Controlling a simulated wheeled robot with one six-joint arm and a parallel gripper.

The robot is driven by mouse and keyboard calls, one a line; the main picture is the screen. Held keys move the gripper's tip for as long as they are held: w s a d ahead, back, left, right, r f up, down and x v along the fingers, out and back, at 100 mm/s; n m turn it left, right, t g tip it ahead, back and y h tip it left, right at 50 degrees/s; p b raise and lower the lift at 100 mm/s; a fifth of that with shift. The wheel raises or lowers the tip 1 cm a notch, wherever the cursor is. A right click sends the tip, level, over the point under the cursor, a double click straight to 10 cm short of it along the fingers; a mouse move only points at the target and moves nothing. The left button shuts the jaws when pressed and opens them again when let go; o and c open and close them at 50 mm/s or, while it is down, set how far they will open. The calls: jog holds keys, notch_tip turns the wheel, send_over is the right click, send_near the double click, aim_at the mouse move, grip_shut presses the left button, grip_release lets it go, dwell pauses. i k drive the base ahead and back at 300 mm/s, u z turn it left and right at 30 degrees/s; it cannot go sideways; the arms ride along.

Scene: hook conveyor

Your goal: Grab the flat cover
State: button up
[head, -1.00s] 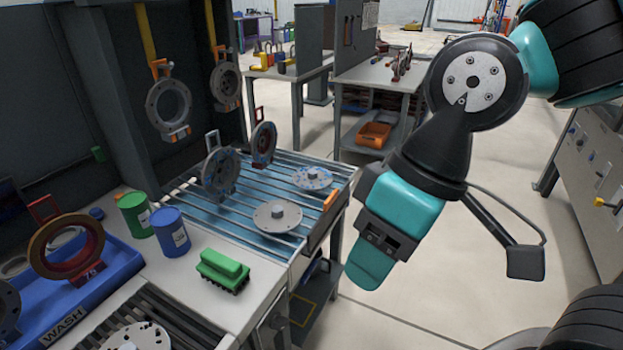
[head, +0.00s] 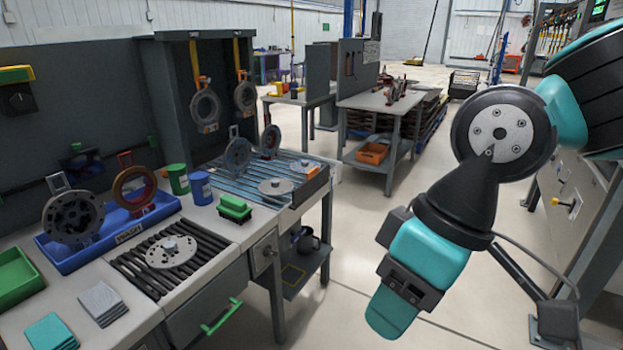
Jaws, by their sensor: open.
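Several flat round grey covers with a raised centre hub lie on the bench; I cannot tell which one is meant. One cover (head: 172,251) lies on the dark slatted rack (head: 128,271) at the near part of the bench. A second cover (head: 276,187) lies on the blue slatted rack (head: 222,179), and a third, blue-speckled one (head: 305,167) lies behind it. My gripper (head: 396,306) hangs at the lower right, over the floor, apart from the bench and all covers. It is open with nothing visible in it; its far finger is partly hidden.
Green (head: 178,180) and blue (head: 200,187) tins and a green brush (head: 234,208) stand between the racks. Rings hang on yellow hooks behind. Grey and teal pads lie at the near left.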

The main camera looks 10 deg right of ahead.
aim_at(300, 166)
jog(key=z, duration=0.55)
jog(key=i, duration=0.7)
jog(key=z, duration=0.6)
jog(key=i, duration=1.85)
jog(key=u, duration=1.45)
jog(key=i, duration=0.65)
jog(key=u, duration=0.6)
